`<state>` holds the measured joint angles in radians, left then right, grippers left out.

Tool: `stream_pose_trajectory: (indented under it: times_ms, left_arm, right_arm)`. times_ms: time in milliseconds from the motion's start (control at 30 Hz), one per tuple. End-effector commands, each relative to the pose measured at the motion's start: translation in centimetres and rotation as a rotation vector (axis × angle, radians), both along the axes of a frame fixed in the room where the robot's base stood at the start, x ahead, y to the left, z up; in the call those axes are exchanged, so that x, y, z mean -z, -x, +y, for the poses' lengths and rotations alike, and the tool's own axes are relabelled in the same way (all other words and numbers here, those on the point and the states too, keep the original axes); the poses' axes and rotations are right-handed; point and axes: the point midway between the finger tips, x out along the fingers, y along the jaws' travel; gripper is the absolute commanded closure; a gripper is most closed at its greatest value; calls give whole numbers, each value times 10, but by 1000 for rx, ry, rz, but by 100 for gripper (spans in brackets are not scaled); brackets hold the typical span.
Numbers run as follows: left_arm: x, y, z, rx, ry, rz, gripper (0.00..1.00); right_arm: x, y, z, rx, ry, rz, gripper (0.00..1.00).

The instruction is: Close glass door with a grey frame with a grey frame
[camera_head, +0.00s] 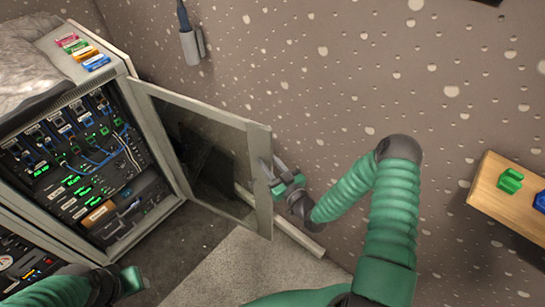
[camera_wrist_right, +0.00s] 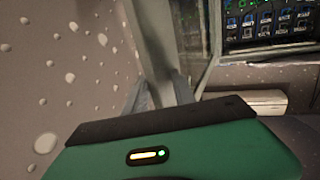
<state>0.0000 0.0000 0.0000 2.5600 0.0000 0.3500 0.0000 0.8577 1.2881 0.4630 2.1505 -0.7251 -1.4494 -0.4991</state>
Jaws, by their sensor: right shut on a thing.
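The glass door (camera_head: 262,200) with its grey frame stands open, swung out to the right of the rack cabinet (camera_head: 130,70). Its dark pane shows the floor and wall behind. My right gripper (camera_head: 278,170) is shut on the door frame's free edge. In the right wrist view the door frame (camera_wrist_right: 158,40) runs down between the fingers of my right gripper (camera_wrist_right: 162,88). Only part of my left gripper (camera_head: 130,281) shows at the bottom left, away from the door; its fingers cannot be made out.
The open cabinet holds devices with green lights and blue cables. Coloured blocks (camera_head: 83,50) lie on its top. A wooden shelf (camera_head: 490,187) with green and blue pieces juts in at the right. A speckled wall (camera_head: 330,60) stands behind the door. A grey holder (camera_head: 192,45) hangs on it.

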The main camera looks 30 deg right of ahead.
Motion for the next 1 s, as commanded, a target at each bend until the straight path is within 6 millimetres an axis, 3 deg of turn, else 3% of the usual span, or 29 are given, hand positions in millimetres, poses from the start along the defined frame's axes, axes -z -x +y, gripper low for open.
stream_pose_trajectory:
  times_ms: [433, 833, 1000]
  left_arm:
    - [-6, 0, 0, 0, 0, 0, 64]
    - [-6, 0, 0, 0, 0, 0, 64]
    - [-8, 0, 0, 0, 0, 0, 64]
  right_arm:
    - [1, 23, 38, 68, -5, 4, 100]
    - [1, 26, 42, 82, -2, 3, 100]
    - [1, 32, 57, 104, -5, 3, 100]
